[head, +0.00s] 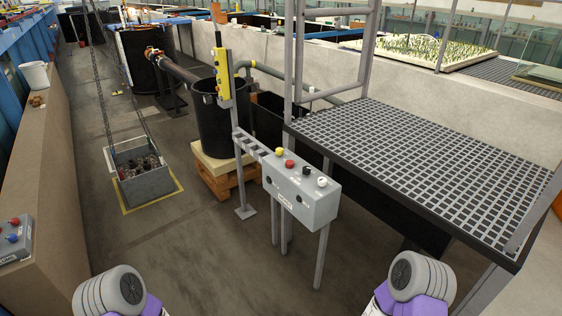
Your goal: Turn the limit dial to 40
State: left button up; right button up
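A grey control box (318,205) stands on thin legs in the middle of the head view. Its top carries a yellow button (279,151), a red button (289,164), a black knob (306,171) and a white-topped knob (322,182). Dark round fittings and a small pale label show on its front. I cannot tell which control is the limit dial, and no numbers or pointer setting are readable. Only rounded grey and purple parts of my two arms show at the bottom edge, left and right, apart from the box. Neither gripper's fingers are in view.
A metal grating platform (430,165) with a dark edge lies right of the box. A yellow pendant (222,75) hangs on a post behind it. A black tank (212,122) stands on a wooden pallet. A grey crate (147,185) hangs on chains. Floor is clear in front.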

aim_at(307, 170)
jog(key=u, duration=0.2)
jog(key=i, duration=1.05)
jog(key=z, duration=0.3)
